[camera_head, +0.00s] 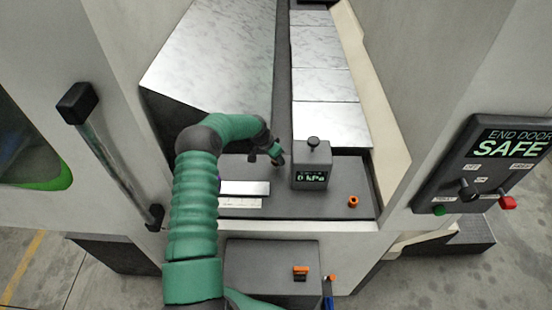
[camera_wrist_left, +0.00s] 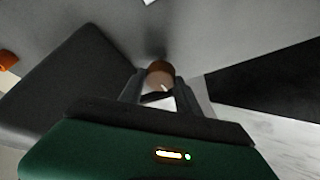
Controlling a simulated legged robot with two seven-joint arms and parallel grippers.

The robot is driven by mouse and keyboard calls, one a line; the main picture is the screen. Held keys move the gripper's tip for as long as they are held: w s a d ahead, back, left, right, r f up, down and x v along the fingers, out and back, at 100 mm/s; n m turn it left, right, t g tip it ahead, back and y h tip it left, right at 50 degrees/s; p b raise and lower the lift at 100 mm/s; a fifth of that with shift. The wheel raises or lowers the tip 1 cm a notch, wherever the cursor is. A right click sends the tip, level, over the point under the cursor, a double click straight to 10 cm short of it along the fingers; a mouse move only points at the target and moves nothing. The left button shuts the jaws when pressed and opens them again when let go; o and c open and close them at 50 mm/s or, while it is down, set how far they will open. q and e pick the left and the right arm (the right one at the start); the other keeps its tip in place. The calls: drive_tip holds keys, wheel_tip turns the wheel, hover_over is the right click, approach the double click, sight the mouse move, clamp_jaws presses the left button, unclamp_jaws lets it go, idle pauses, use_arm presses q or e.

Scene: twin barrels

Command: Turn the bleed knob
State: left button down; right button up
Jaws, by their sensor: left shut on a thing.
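The bleed knob (camera_wrist_left: 160,75) is a small round brown-orange knob with a pale mark, seen between my fingertips in the left wrist view. My left gripper (camera_wrist_left: 158,88) is shut on it, with one finger on each side. In the head view, my left arm reaches in and bends right, and the left gripper (camera_head: 276,158) is just left of the grey gauge box (camera_head: 299,172). The knob is mostly hidden there. The box display (camera_head: 312,177) reads 0 kPa, and a black knob (camera_head: 313,142) stands on its top. My right gripper is not in view.
An orange ring-like part (camera_head: 353,201) sits on the dark deck right of the box. A metal plate (camera_head: 245,188) lies left. A control panel (camera_head: 490,165) reading END DOOR SAFE is at right. A lower grey box (camera_head: 270,258) holds an orange-black part (camera_head: 301,272).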

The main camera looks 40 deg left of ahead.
use_arm(q)
drive_tip(key=shift+s+f, duration=0.15)
drive_tip(key=c, duration=1.2)
unclamp_jaws()
drive_tip(key=o, duration=0.3)
drive_tip(key=shift+a, duration=0.1)
drive_tip(key=shift+o, duration=0.2)
drive_tip(key=b+v, duration=0.4)
drive_tip(key=v, duration=1.2)
drive_tip(key=shift+r, duration=0.4)
drive_tip(key=shift+a, duration=0.1)
